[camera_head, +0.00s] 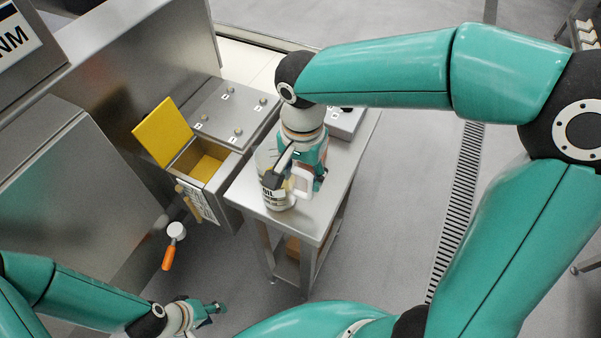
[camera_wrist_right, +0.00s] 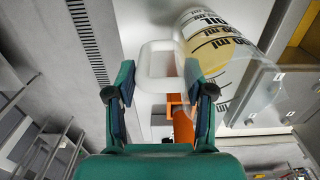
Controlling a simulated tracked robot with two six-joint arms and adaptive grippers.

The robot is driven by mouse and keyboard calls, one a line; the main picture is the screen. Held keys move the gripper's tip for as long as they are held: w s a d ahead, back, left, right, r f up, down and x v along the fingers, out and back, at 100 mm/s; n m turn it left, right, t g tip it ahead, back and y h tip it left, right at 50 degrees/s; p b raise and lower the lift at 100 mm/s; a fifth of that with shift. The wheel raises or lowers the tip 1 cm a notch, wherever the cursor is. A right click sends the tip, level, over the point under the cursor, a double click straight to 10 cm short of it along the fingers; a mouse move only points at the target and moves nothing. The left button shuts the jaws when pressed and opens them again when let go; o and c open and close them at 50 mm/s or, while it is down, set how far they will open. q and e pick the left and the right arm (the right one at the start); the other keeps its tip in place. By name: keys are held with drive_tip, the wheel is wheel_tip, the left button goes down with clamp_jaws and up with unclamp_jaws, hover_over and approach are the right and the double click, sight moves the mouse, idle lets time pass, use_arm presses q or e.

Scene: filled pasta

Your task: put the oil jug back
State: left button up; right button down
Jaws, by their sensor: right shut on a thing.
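The oil jug (camera_head: 272,192), clear with black print and a white handle, is at the front left corner of the small steel table (camera_head: 322,190). I cannot tell whether it rests on the top or is just above it. My right gripper (camera_head: 292,178) comes down over the jug and partly hides it. In the right wrist view the jug (camera_wrist_right: 222,45) is on the far side of the fingers, and my right gripper (camera_wrist_right: 160,92) is shut on its white handle (camera_wrist_right: 157,52). My left gripper (camera_head: 215,309) is low at the left, away from the jug; its jaws are too small to read.
A steel box with a raised yellow lid (camera_head: 161,133) stands left of the table. Behind it is a steel unit with several knobs (camera_head: 236,108). An orange-handled tool (camera_head: 169,257) hangs at the left machine. Open floor (camera_head: 400,220) with a drain grate (camera_head: 461,190) lies to the right.

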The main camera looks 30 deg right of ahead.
drive_tip(key=shift+f, duration=0.2)
drive_tip(key=shift+c, duration=2.1)
unclamp_jaws()
wheel_tip(320, 180, up, 12)
drive_tip(key=shift+a, duration=0.1)
